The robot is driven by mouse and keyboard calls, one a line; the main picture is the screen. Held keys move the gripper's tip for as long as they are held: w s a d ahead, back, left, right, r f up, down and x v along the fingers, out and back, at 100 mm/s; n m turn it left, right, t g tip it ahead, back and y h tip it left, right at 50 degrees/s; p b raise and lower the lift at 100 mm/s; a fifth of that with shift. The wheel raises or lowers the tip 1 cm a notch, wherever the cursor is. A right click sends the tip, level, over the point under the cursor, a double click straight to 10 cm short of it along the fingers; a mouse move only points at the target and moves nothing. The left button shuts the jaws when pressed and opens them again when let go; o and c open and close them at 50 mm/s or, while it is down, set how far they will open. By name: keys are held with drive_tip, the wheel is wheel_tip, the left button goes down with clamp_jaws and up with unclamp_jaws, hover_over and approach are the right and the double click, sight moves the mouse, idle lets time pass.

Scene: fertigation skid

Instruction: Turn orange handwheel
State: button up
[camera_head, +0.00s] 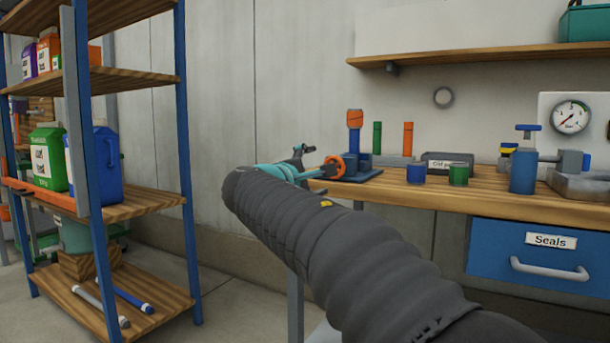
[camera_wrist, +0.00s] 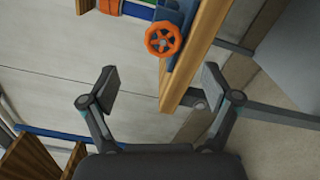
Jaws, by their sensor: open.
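The orange handwheel (camera_wrist: 163,39) shows spoked and face-on in the wrist view, at the top, beyond my fingertips. It is mounted on a blue fitting at the edge of the wooden bench. In the head view the handwheel (camera_head: 336,167) is at the bench's left end, partly hidden by my arm. My gripper (camera_wrist: 155,85) is open and empty, its two fingers spread wide. The handwheel is not between the fingers; a gap remains. In the head view my gripper (camera_head: 302,155) is small, just left of the handwheel.
The wooden bench (camera_head: 480,202) holds blue and green cups, a labelled grey box (camera_head: 447,163) and a blue valve fitting (camera_head: 523,170). A blue Seals drawer (camera_head: 538,262) hangs below. A shelf rack (camera_head: 140,203) stands left. The floor between rack and bench is open.

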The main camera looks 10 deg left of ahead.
drive_tip(key=shift+v, duration=2.05)
drive_tip(key=v, duration=1.2)
